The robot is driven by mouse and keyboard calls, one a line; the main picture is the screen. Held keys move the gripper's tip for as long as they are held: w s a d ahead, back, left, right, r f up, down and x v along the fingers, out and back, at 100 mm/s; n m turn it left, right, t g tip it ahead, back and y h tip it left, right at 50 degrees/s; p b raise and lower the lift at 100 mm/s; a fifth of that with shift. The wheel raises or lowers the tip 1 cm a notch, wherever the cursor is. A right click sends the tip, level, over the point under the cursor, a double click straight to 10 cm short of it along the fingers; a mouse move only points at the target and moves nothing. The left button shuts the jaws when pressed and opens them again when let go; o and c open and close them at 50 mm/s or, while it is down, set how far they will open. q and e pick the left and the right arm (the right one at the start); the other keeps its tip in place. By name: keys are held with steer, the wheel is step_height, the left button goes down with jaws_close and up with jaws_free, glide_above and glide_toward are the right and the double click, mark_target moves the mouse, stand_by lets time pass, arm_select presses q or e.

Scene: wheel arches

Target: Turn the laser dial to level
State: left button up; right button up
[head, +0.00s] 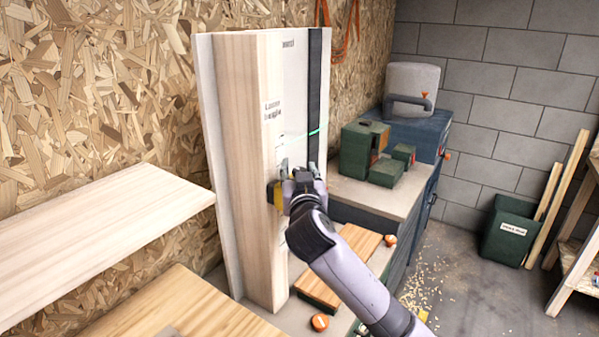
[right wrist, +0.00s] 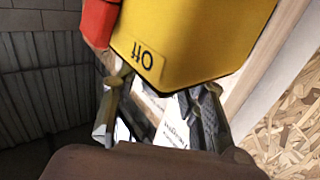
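The laser (head: 274,193) is a yellow box at the front face of the tall pale panel, mostly hidden behind my right gripper (head: 302,178) in the head view. In the right wrist view the yellow laser body (right wrist: 190,35) fills the top, with an upside-down "Off" label (right wrist: 140,62). A red part (right wrist: 98,22), perhaps the dial, shows at its upper left edge, cut off by the frame. My right gripper (right wrist: 160,88) has its fingers apart just below the label, with nothing clearly between them. Contact with the laser cannot be told. My left gripper is not in view.
A green line (head: 317,132) crosses the panel's dark strip. The tall wooden post (head: 250,160) stands left of my gripper. Pale boards (head: 100,235) lie at the left.

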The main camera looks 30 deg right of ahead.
steer(key=shift+o, duration=0.6)
steer(key=shift+s+a+f, duration=0.1)
steer(key=v, duration=1.1)
steer(key=shift+s+a, duration=0.15)
steer(key=shift+s, duration=0.2)
